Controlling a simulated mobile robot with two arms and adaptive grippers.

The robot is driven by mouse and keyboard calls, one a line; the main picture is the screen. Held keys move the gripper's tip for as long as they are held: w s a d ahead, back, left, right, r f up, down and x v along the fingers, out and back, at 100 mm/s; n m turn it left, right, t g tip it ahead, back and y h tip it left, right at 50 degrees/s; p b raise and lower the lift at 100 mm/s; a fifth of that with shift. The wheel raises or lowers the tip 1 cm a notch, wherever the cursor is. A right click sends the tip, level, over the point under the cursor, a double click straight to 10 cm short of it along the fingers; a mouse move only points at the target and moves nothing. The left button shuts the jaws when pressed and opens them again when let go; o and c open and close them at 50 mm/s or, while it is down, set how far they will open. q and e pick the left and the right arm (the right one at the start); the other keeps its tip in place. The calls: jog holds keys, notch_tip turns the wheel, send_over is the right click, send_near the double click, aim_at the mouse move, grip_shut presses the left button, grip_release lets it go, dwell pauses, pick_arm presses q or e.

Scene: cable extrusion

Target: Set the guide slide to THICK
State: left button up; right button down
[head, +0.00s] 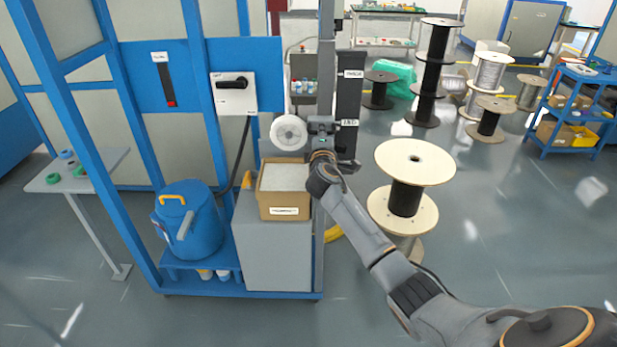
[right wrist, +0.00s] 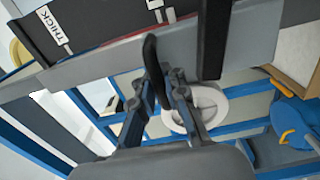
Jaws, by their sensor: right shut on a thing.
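The guide slide's dark upright panel (head: 348,100) stands on the grey post in the head view, with white labels near its top and lower end. My right gripper (head: 322,128) is at the post, beside the lower label. In the right wrist view the dark panel (right wrist: 105,18) lies across the top, with a THICK label (right wrist: 54,27) at the left. There my right gripper (right wrist: 165,85) is shut on a black curved handle (right wrist: 152,62), apart from the THICK label. Where the handle joins the slide is hard to make out. My left gripper is not in view.
A white round spool (head: 288,132) is left of the post, above a cardboard box (head: 285,190) on a grey cabinet. A blue drum (head: 190,222) stands further left. A wooden cable reel (head: 412,160) stands right of the post. Open floor lies at the right.

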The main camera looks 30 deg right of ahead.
notch_tip(320, 180, up, 17)
jog(key=p, duration=1.4)
jog(key=c, duration=1.7)
grip_release()
jog(key=o, duration=0.3)
jog(key=shift+s, duration=0.1)
jog(key=shift+o, duration=0.9)
jog(key=shift+s+a, duration=0.15)
jog(key=shift+f, duration=0.15)
jog(key=v, duration=0.7)
jog(key=shift+s+a, duration=0.2)
jog(key=shift+s, duration=0.15)
